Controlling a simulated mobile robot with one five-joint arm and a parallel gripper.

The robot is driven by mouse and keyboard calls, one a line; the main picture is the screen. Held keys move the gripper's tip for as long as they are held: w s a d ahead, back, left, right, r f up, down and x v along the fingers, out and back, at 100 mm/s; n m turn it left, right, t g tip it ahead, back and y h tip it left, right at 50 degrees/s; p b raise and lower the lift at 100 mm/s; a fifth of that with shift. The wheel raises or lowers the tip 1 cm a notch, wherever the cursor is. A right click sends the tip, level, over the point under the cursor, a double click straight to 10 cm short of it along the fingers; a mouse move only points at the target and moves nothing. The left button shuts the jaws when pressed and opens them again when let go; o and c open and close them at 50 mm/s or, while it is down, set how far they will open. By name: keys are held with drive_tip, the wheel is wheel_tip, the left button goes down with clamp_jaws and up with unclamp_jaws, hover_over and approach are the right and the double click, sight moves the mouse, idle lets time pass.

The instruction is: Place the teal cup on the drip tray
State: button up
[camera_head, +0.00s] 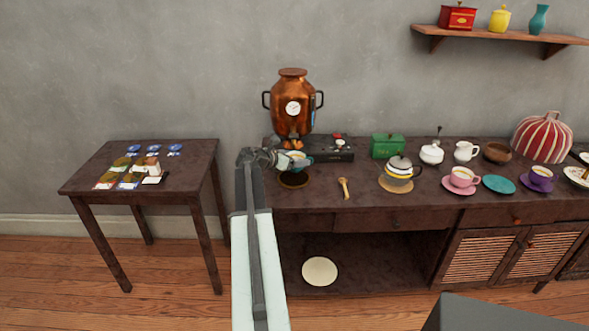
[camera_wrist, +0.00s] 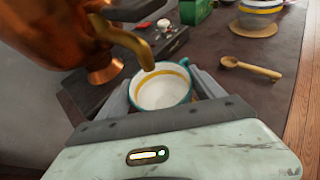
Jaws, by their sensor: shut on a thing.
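The teal cup (camera_wrist: 161,91) is upright in the wrist view, white inside with a yellow band and a teal rim. It looks empty. My gripper (camera_head: 281,158) is shut on it, with a finger on either side. In the head view the cup (camera_head: 299,157) is partly hidden by my gripper, in front of the copper urn (camera_head: 291,97). In the wrist view the urn's spout (camera_wrist: 135,45) is close to the cup's far rim. A dark round disc (camera_head: 293,180), which looks like the drip tray, lies on the counter in front of the urn. The gap beneath the cup cannot be judged.
A black box (camera_head: 330,154) with small items is right of the urn. A wooden scoop (camera_head: 344,188), a striped teapot (camera_head: 398,171), a pink cup (camera_head: 461,177) and an empty teal saucer (camera_head: 499,184) stand further right. A side table (camera_head: 190,153) is at left.

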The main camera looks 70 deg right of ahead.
drive_tip(key=shift+w+f+b, duration=0.1)
drive_tip(key=shift+f+b, duration=1.85)
drive_tip(key=shift+r, duration=0.2)
drive_tip(key=shift+f, duration=0.2)
drive_tip(key=o, duration=1.5)
drive_tip(key=shift+c, duration=0.2)
drive_tip(key=shift+r, duration=0.25)
drive_tip(key=p+v, duration=0.5)
drive_tip(key=v, duration=0.7)
